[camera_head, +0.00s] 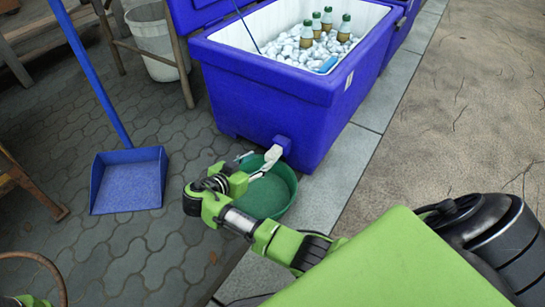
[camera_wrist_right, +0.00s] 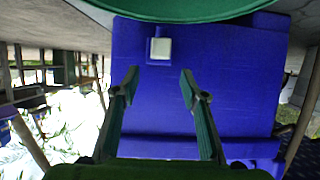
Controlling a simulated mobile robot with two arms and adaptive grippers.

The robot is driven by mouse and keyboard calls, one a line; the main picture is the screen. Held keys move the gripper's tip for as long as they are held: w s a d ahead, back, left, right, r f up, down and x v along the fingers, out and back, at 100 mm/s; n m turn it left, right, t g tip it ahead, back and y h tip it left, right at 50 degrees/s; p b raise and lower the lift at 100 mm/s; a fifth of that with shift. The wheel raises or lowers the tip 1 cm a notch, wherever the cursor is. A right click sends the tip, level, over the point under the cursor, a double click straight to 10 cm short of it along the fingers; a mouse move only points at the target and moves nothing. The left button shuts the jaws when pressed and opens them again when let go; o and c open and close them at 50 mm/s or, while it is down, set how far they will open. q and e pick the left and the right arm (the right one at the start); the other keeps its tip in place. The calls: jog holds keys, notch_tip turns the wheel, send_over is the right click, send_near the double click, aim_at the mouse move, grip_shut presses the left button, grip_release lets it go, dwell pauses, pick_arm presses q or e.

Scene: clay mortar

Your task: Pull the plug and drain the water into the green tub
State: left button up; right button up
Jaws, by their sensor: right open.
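The blue cooler (camera_head: 265,95) stands open, with ice and several bottles in it. A pale plug (camera_head: 284,143) sits at the drain low on its near side; in the right wrist view it is a small whitish square (camera_wrist_right: 161,48) on the blue wall. The green tub (camera_head: 268,200) stands on the paving below the drain, and its rim crosses the top of the wrist view (camera_wrist_right: 190,10). My right gripper (camera_head: 254,166) is over the tub, near the plug. Its fingers are apart and empty (camera_wrist_right: 160,80), with the plug beyond their tips. My left gripper does not show clearly.
A blue dustpan (camera_head: 128,182) with a long handle stands to the left. A white bucket (camera_head: 155,40) and wooden furniture stand behind it. Bare paving lies between dustpan and tub. Open ground (camera_head: 450,110) lies right of the cooler.

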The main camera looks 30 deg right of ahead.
aim_at(272, 153)
jog(key=b+x, duration=0.4)
jog(key=x, duration=0.4)
jog(key=shift+f, duration=0.3)
jog(key=shift+w+d+f, duration=0.1)
jog(key=shift+w+d, duration=0.2)
jog(key=shift+d, duration=0.3)
